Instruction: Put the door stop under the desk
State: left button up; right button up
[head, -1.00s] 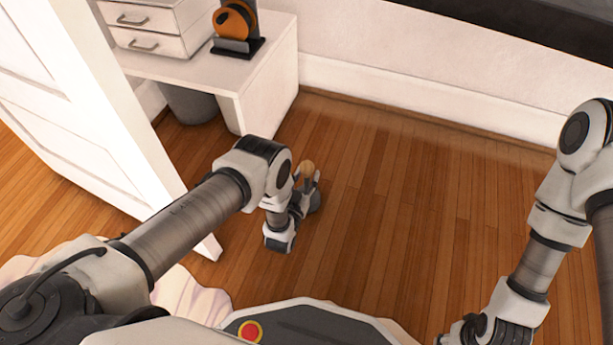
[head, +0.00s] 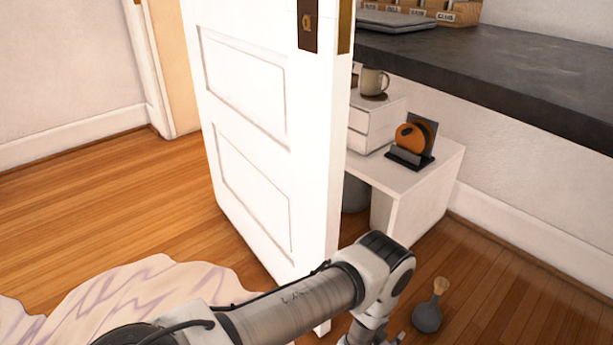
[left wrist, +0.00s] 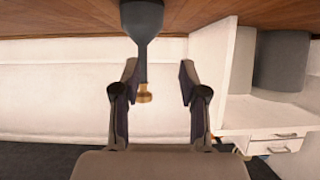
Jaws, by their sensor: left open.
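The door stop (head: 427,316) is a grey rounded weight with a thin neck and a wooden-coloured knob. It stands upright on the wooden floor, in front of the low white unit. In the left wrist view the door stop (left wrist: 143,20) is upside down, its knob between the fingers in the picture. My left gripper (left wrist: 160,68) is open and holds nothing; in the head view it is partly cut off at the bottom edge, left of the door stop and apparently apart from it. A long dark desk top (head: 480,75) runs along the wall. My right gripper is out of view.
The white unit (head: 437,185) carries drawers, a mug (head: 374,81) and an orange round object on a black stand (head: 411,138). A grey bin (head: 355,195) and pale cloth (head: 140,290) lie nearby. Floor right of the door stop is clear.

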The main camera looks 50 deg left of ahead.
pick_arm(q)
jog(key=s+a+r+g, duration=0.1)
jog(key=s+g, duration=0.3)
jog(key=s, duration=0.6)
jog(key=s+a+r+g, duration=0.1)
jog(key=s+r+g, duration=0.2)
jog(key=s, duration=0.7)
jog(key=s+a+r+n+g, duration=0.1)
jog(key=s+r+g, duration=0.2)
jog(key=s, duration=0.7)
jog(key=g, duration=0.2)
jog(key=shift+s+a+g, duration=0.25)
jog(key=shift+s+g, duration=0.1)
jog(key=shift+g, duration=0.05)
